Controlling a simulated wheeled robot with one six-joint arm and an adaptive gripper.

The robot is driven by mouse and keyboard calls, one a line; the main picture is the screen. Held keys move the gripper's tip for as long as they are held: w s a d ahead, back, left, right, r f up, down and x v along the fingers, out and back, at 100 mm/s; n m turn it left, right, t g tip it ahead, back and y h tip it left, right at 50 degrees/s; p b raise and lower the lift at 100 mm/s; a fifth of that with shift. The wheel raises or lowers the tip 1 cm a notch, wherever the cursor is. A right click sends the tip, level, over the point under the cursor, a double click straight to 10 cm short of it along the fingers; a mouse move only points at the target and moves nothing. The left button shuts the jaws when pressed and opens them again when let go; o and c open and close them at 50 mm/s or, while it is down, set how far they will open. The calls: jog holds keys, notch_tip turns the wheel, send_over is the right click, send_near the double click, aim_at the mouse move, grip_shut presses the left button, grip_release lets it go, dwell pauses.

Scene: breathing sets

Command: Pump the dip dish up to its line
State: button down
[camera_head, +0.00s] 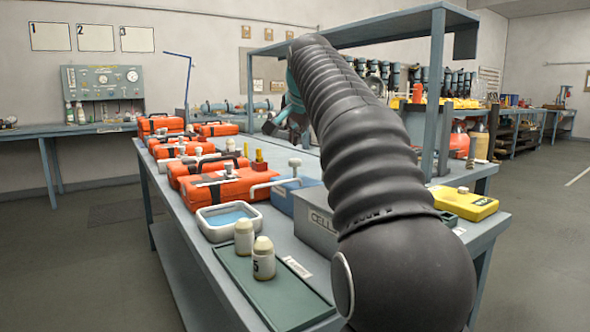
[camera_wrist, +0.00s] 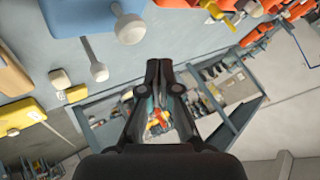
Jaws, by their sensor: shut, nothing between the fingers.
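The dip dish (camera_head: 229,220) is a white-rimmed tray holding blue liquid, near the bench's left edge in the head view. Its line cannot be made out. Behind and right of it is a blue box (camera_head: 296,196) with a white knob on top and a pale bar handle; a blue box with a white knob also shows at the top of the wrist view (camera_wrist: 68,17). My gripper (camera_wrist: 159,66) is shut and empty in the wrist view, apart from these. In the head view it is mostly hidden behind my arm, beyond the blue box.
Two cream bottles (camera_head: 263,259) stand on a green tray (camera_head: 275,293) in front of the dish. A grey CELL box (camera_head: 316,226) stands beside my arm. Several orange cases (camera_head: 215,187) line the left side. A yellow case (camera_head: 465,204) lies right. A shelf frame (camera_head: 437,90) rises behind.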

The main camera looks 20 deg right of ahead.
aim_at(295, 159)
jog(key=shift+f+b, duration=0.5)
jog(key=shift+f, duration=0.4)
jog(key=shift+f, duration=0.2)
dwell(0.7)
jog(key=shift+f, duration=0.25)
jog(key=shift+f+b, duration=0.95)
jog(key=shift+f, duration=0.15)
dwell(1.3)
jog(key=shift+r, duration=0.1)
jog(key=shift+r+p, duration=1.4)
jog(key=shift+p, duration=0.1)
jog(key=shift+r, duration=0.15)
